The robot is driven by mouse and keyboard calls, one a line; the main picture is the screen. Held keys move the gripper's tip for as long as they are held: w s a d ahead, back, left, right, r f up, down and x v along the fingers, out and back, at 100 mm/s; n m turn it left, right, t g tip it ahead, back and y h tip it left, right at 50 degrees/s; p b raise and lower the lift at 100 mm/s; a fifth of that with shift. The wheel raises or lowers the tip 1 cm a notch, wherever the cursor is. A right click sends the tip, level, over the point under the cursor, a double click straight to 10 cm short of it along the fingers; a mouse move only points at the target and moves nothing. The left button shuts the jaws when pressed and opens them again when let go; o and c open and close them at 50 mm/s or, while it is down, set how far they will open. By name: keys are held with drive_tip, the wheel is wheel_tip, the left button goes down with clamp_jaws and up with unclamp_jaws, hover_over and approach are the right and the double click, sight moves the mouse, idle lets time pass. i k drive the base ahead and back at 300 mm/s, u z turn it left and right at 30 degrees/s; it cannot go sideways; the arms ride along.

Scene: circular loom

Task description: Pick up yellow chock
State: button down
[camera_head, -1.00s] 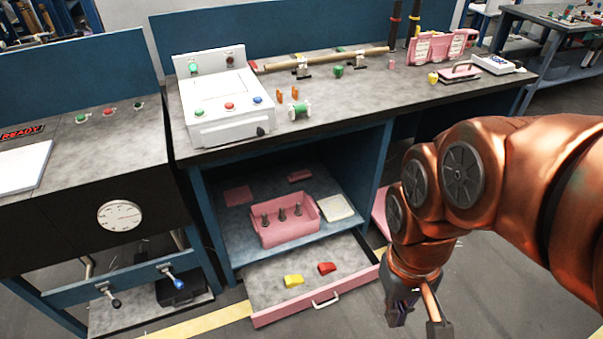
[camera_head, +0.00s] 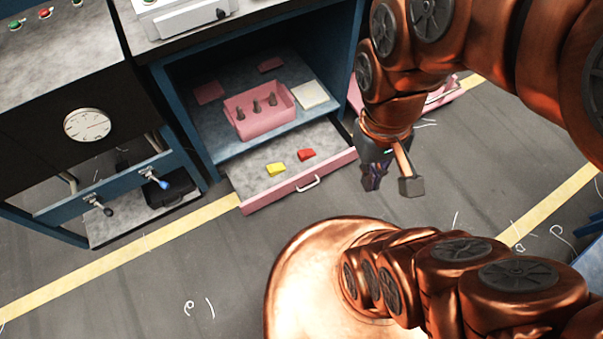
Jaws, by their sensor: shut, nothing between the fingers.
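The yellow chock (camera_head: 276,169) lies in the open pink-fronted drawer (camera_head: 256,193), on its grey floor. A red chock (camera_head: 306,155) lies just to its right in the same drawer. My gripper (camera_head: 374,183) hangs to the right of the drawer, pointing down, apart from both chocks. Its dark fingers are small in view, and they are shut and empty.
Above the drawer, a shelf holds a pink bin (camera_head: 262,117) with several dark pegs and a pale square pad (camera_head: 310,95). A lever panel with a dial (camera_head: 87,124) stands at the left.

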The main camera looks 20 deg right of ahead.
sight(273, 170)
drive_tip(key=z, duration=1)
drive_tip(key=i, duration=1.05)
drive_tip(key=u, duration=3.35)
